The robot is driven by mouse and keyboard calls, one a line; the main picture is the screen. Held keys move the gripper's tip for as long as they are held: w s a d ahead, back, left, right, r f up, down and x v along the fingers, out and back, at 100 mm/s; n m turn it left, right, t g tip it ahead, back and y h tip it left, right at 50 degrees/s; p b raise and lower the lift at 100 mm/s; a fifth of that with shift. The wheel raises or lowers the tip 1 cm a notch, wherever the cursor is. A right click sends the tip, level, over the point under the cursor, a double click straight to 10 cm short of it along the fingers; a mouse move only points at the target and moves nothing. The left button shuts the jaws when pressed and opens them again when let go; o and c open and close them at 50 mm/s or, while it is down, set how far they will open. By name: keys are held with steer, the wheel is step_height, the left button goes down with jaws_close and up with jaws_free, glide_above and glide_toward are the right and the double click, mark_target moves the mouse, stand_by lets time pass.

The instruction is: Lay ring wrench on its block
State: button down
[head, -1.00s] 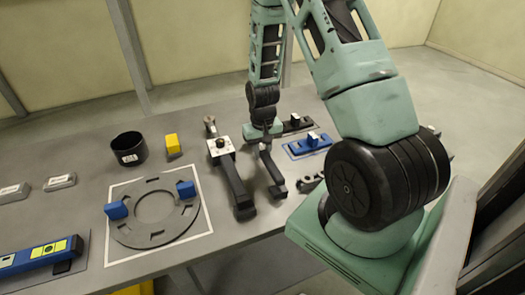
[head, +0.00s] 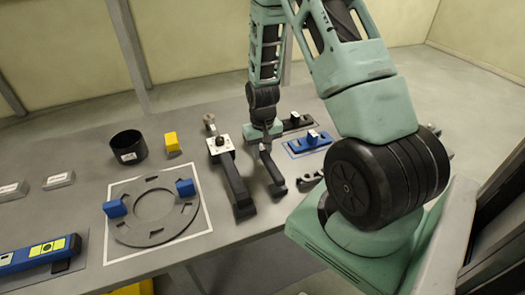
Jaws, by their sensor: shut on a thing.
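My gripper (head: 264,136) is at the far middle of the table, at the end of my arm. A long dark bar (head: 271,168) with a hooked near end runs from it toward the front edge; it looks like the ring wrench in my jaws. The jaws' tips are too small and dark to make out, and I cannot tell whether the bar touches the table. A dark grey piece with rounded ends (head: 310,180) lies right of the bar, partly hidden by my arm. I cannot tell which thing is the wrench's block.
A black-handled tool with a pale square head (head: 233,178) lies just left of the bar. A blue piece (head: 308,143) and a black piece (head: 296,123) lie behind right. A slotted grey ring plate (head: 130,225), black cup (head: 128,148) and yellow block (head: 172,142) are left.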

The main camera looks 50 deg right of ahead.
steer(key=shift+f+b, duration=0.55)
steer(key=shift+f, duration=0.35)
stand_by(1.1)
steer(key=c, duration=1.1)
jaws_free()
steer(key=shift+r+p, duration=2.75)
steer(key=shift+r, duration=0.8)
